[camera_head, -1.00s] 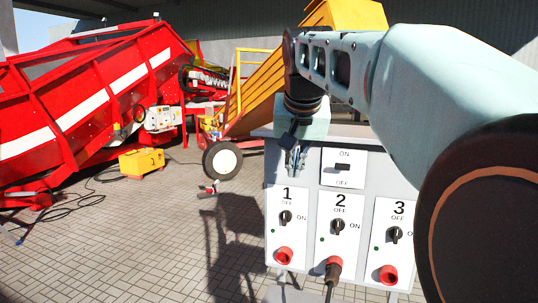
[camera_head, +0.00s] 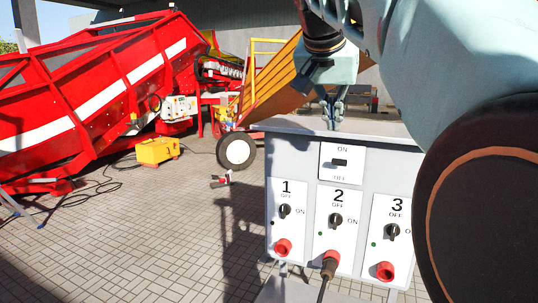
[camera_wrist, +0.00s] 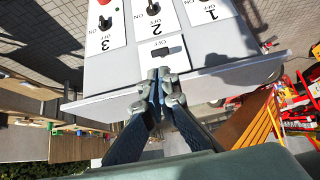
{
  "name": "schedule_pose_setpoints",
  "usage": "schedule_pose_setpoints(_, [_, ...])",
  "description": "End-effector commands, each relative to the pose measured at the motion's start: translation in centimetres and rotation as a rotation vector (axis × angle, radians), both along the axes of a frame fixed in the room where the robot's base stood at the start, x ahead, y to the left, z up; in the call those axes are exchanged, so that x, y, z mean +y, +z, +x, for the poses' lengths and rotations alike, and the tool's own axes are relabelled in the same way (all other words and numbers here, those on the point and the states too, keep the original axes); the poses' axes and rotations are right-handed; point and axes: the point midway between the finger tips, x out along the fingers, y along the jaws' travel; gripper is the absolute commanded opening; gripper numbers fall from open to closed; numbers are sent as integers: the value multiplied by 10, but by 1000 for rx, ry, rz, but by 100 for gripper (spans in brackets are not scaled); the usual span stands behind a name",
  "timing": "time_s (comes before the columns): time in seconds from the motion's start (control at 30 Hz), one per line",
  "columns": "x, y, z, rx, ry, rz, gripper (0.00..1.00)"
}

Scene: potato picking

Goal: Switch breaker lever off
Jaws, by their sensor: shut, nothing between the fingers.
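The breaker lever (camera_head: 340,162) is a small black handle on a white plate marked ON above and OFF below, at the top of the grey switch box (camera_head: 300,165). It also shows in the wrist view (camera_wrist: 160,52). I cannot tell for certain which position it is in. My gripper (camera_head: 333,120) is shut and empty, pointing down at the top edge of the box, above the lever in the head view. In the wrist view its closed fingertips (camera_wrist: 161,76) appear just beside the lever plate; I cannot tell whether they touch anything.
Below the lever are three numbered panels with black rotary switches and red sockets. A plug with a cable (camera_head: 329,265) sits in socket 2. A red conveyor machine (camera_head: 100,100), a yellow box (camera_head: 157,151) and a wheel (camera_head: 236,150) stand to the left. Paved floor between is mostly clear.

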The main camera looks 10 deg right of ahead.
Motion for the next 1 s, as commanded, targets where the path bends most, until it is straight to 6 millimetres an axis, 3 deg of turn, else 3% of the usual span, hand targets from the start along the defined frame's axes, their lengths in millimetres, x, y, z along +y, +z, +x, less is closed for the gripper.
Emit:
schedule_pose_setpoints(0.17, [-4, -10, 6, 3, -1, -1, 0])
schedule_pose_setpoints(0.7, [-42, -90, 62, 3, -1, 0, 0])
schedule_pose_setpoints(1.0, [-50, -107, 74, 1, 1, 0, 0])
